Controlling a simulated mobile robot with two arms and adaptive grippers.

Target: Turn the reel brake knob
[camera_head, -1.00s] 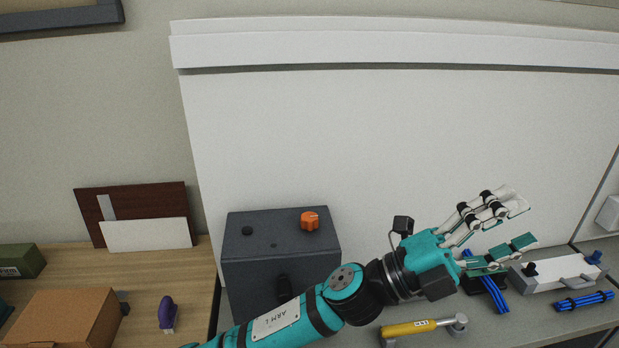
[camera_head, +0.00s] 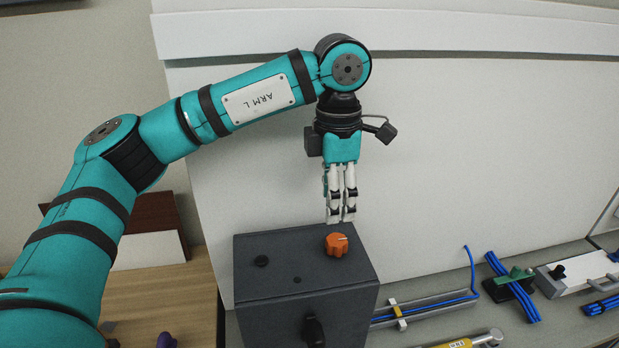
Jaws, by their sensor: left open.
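The orange knob (camera_head: 337,245) sits on the top face of a dark grey box (camera_head: 275,271), near its back right. A pale pointer line shows on the knob. My left gripper (camera_head: 341,218) points straight down just above and behind the knob in the picture. It is open and empty, though its fingers look close together from this side. A small gap seems to show between the fingertips and the knob; I cannot tell the exact distance. My right gripper is not in view.
A black lever (camera_head: 314,331) is on the box's front. To the right lie a rail with blue cable (camera_head: 425,304), blue cable bundles (camera_head: 513,287), a white device (camera_head: 577,272) and a yellow-handled tool (camera_head: 458,343). A white panel (camera_head: 480,160) stands behind.

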